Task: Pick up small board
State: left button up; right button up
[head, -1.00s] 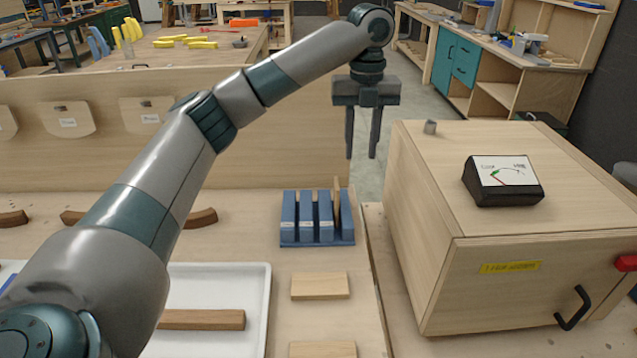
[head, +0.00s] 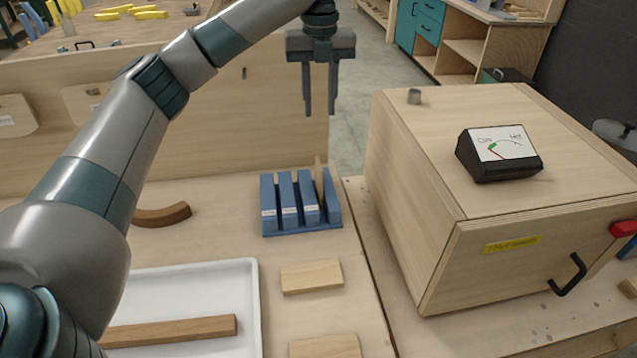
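Two small flat pale wooden boards lie on the bench: one board (head: 312,277) right of the white tray, and a nearer board (head: 325,346) cut off by the bottom edge. A thin wooden piece (head: 319,174) stands upright in a blue slotted rack (head: 300,222). My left gripper (head: 320,111) points down, open and empty, with a gap between its fingers. It appears above and behind the rack, clear of the boards. My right gripper is out of view.
A white tray (head: 247,297) holds a long brown wooden strip (head: 175,331). A curved brown piece (head: 163,215) lies behind it. A large wooden box (head: 408,200) with a black handle (head: 569,276) stands right, carrying a Cold/Hot gauge (head: 498,153). A wooden panel (head: 240,125) stands behind the bench.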

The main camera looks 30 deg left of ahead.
pick_arm(q)
jog(key=p, duration=0.3)
send_over(319, 164)
jog(key=f, duration=1.1)
jog(key=shift+w+a, duration=0.1)
jog(key=shift+w, duration=0.1)
jog(key=shift+f, duration=0.6)
jog(key=shift+f+p, duration=0.3)
jog(key=shift+p, duration=0.35)
notch_tip(319, 164, down, 4)
jog(key=shift+s+p, duration=0.15)
jog(key=shift+p, duration=0.85)
jog(key=shift+f, duration=0.3)
grip_shut()
